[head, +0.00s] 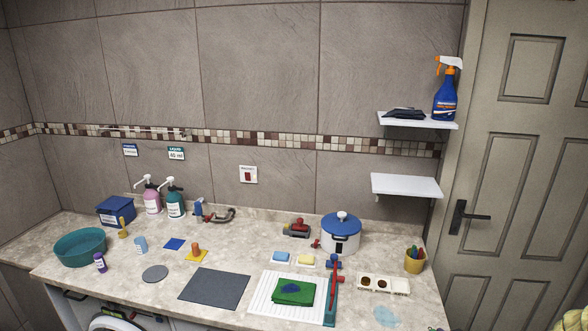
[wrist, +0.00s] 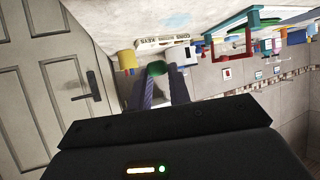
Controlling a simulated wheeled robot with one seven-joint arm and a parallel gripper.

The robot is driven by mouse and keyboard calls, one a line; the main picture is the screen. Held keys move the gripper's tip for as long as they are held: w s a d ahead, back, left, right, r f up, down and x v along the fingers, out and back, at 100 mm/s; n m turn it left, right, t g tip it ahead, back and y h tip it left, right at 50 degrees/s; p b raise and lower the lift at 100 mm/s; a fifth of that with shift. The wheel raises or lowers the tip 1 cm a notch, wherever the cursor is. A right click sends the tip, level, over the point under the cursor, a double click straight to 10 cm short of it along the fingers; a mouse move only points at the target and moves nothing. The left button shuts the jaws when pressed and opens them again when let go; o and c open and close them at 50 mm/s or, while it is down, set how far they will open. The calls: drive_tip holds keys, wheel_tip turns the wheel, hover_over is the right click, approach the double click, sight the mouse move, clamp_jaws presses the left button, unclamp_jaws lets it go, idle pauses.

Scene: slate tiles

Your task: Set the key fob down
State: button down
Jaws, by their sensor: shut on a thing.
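In the wrist view my gripper (wrist: 161,82) is shut on a small green thing, which I take to be the key fob (wrist: 156,68). Only part of it shows between the fingertips. A white tray (wrist: 166,42), with lettering on its side that seems to read coins and keys, lies beyond the fingertips. In the head view the white tray (head: 401,293) sits at the right front of the counter, with brown contents in some compartments. My gripper is not clearly visible in the head view.
A yellow cup (head: 414,266) stands right of the tray; it also shows in the wrist view (wrist: 127,60). A white pot (head: 340,240) with a blue lid stands behind. A white drainer (head: 262,301) with a green cloth (head: 300,295) lies left. A door (head: 530,190) is at right.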

drive_tip(key=w+a+f, duration=0.1)
drive_tip(key=w+a, duration=0.2)
drive_tip(key=a, duration=0.4)
drive_tip(key=w+a+f, duration=0.1)
drive_tip(key=w+a, duration=0.2)
drive_tip(key=a, duration=0.3)
drive_tip(key=s+a+f+m+h, duration=0.1)
drive_tip(key=a+f, duration=0.2)
drive_tip(key=a, duration=0.3)
drive_tip(key=s+a+f+h, duration=0.1)
drive_tip(key=a+f, duration=0.2)
drive_tip(key=a, duration=0.3)
drive_tip(key=shift+s+a+m, duration=0.15)
drive_tip(key=shift+s+m, duration=0.1)
drive_tip(key=shift+m, duration=0.15)
drive_tip(key=s+f, duration=0.4)
drive_tip(key=f, duration=0.1)
drive_tip(key=shift+s+f, duration=0.15)
drive_tip(key=shift+a, duration=0.1)
